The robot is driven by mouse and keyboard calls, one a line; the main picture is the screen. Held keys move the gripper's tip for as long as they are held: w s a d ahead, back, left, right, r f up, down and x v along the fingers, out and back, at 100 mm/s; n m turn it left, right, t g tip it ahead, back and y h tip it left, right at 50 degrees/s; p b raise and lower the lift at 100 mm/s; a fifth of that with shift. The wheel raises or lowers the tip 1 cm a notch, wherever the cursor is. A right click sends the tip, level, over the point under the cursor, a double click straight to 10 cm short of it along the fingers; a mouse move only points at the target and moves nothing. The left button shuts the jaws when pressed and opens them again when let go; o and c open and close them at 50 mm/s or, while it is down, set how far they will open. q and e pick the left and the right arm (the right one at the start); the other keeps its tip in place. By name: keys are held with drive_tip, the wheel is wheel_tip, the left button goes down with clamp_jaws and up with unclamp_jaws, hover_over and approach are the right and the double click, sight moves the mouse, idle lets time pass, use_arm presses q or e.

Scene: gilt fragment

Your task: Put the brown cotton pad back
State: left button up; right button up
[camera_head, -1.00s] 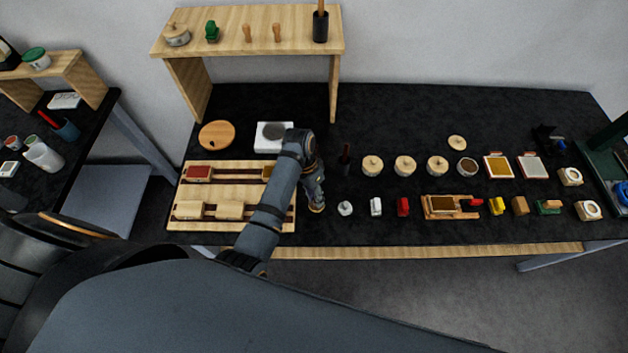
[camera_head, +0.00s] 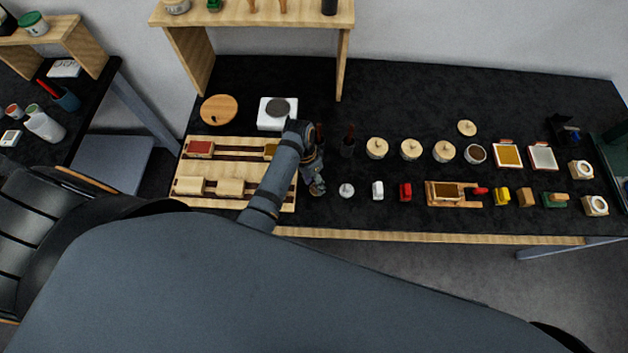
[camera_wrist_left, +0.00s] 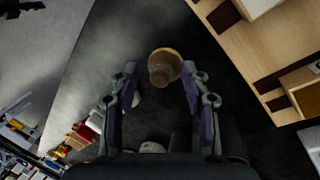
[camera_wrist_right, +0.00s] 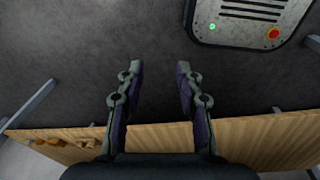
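A small round brown pad with a knob, which looks like the brown cotton pad (camera_wrist_left: 165,66), lies on the dark table just beyond and between the fingertips of my left gripper (camera_wrist_left: 158,80) in the left wrist view. In the head view the pad (camera_head: 317,189) shows only partly below my left gripper (camera_head: 314,178), at the left end of the front row. The left fingers are spread, with gaps visible on both sides of the pad. My right gripper (camera_wrist_right: 158,75) is open and empty in the right wrist view and out of the head view.
A wooden board (camera_head: 222,203) with slots and blocks lies left of my left gripper. A wooden shelf (camera_head: 270,12) stands at the back.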

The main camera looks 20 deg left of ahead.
sight(313, 185)
use_arm(q)
drive_tip(key=shift+w, duration=0.3)
drive_tip(key=b+v, duration=0.1)
drive_tip(key=v, duration=0.2)
drive_tip(key=shift+r, duration=0.1)
drive_tip(key=s+p+v, duration=0.1)
drive_tip(key=v, duration=0.7)
drive_tip(key=shift+w+r, duration=0.4)
drive_tip(key=shift+w, duration=0.05)
use_arm(e)
drive_tip(key=shift+w+d, duration=0.2)
drive_tip(key=shift+w, duration=0.3)
use_arm(q)
drive_tip(key=shift+a, duration=0.1)
use_arm(e)
drive_tip(key=shift+a, duration=0.15)
use_arm(q)
drive_tip(key=shift+w+f, duration=0.1)
use_arm(e)
drive_tip(key=shift+w, duration=0.15)
